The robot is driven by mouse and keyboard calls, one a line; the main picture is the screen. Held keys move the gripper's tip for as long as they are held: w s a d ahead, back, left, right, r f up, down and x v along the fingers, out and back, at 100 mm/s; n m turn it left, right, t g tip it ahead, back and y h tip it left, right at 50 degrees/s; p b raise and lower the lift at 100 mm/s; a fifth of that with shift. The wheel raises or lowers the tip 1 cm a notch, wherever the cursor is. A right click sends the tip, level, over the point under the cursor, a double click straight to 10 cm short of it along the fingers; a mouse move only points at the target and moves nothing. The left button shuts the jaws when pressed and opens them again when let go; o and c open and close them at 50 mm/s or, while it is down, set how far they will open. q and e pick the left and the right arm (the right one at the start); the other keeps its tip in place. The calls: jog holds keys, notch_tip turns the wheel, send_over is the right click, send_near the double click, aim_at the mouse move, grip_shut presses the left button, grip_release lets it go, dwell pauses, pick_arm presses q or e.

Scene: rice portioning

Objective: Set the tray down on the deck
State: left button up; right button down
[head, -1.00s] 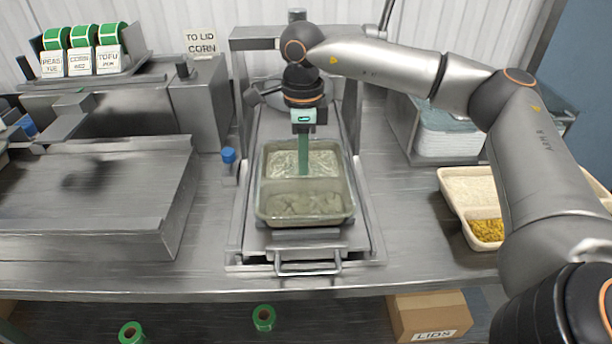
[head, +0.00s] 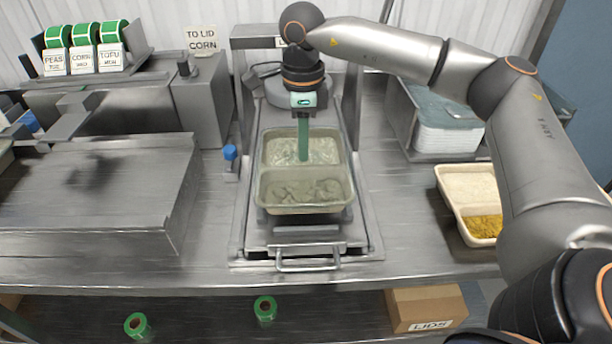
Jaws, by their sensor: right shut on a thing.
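A clear-walled tray (head: 307,172) with two compartments shows in the head view, over the middle of the sealing machine's metal bed (head: 363,225). Both compartments look greyish-green inside; the contents are hard to make out. My right gripper (head: 303,157) reaches down from above with long green fingers. It is shut on the tray near the divider between the compartments. The tray looks about level. I cannot tell whether its underside touches the bed, since its lower side is hidden. My left gripper is out of view.
A flat steel platform (head: 95,200) stands at the left. A metal handle (head: 308,258) is at the bed's front. A tray of rice and corn (head: 447,200) sits at the right, with a stack of white trays (head: 447,138) behind it. A lids box (head: 425,308) is below.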

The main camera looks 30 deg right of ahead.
jog(key=shift+r, duration=0.2)
dwell(0.3)
jog(key=shift+r+p, duration=1.25)
jog(key=shift+r, duration=0.15)
